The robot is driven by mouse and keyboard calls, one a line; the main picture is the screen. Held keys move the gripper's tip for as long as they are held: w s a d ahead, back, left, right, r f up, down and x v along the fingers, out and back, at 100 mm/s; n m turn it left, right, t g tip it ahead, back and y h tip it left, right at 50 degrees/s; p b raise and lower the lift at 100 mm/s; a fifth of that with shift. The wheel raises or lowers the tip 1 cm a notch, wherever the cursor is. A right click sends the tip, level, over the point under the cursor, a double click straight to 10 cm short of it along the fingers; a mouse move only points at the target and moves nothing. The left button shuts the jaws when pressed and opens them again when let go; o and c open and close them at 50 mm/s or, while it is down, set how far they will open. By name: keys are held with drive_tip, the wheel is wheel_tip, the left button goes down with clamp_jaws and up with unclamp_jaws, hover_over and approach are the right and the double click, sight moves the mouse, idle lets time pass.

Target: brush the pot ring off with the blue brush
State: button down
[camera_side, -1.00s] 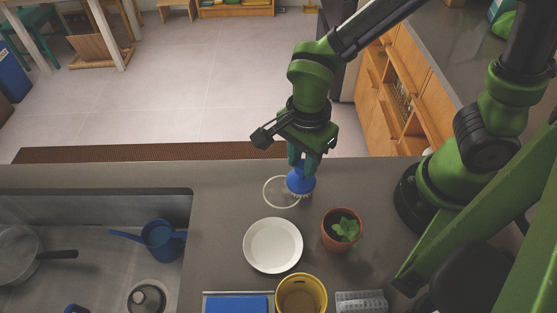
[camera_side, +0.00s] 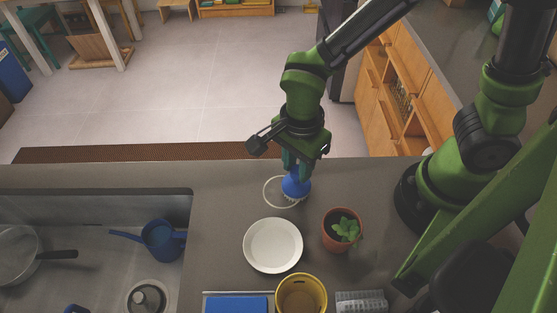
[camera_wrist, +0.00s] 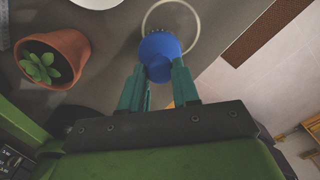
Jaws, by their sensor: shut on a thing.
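My gripper (camera_side: 297,166) is shut on the blue brush (camera_side: 296,185) and holds it bristles down at the counter. The brush also shows in the wrist view (camera_wrist: 160,55) between the two green fingers. The pot ring (camera_side: 265,193) is a pale, thin circle on the grey counter. The brush covers the right part of the ring in the side view. In the wrist view the ring (camera_wrist: 196,28) curves around beyond the brush head. Whether the bristles press on the counter is hard to tell.
A white plate (camera_side: 273,246) lies in front of the ring. A potted plant (camera_side: 341,231) stands to the right, and a yellow pot (camera_side: 301,294) at the front. Counter left of the ring is clear.

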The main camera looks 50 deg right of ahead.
drive_tip(key=shift+w+a, duration=2.35)
drive_tip(key=shift+a, duration=0.05)
drive_tip(key=shift+d, duration=0.1)
drive_tip(key=shift+s+d+f, duration=0.15)
drive_tip(key=shift+s+d, duration=1.25)
drive_tip(key=shift+s, duration=0.05)
drive_tip(key=shift+s+d, duration=1.25)
drive_tip(key=shift+s, duration=0.05)
drive_tip(key=shift+r, duration=0.2)
drive_tip(key=shift+w+r, duration=0.1)
drive_tip(key=shift+r, duration=2.9)
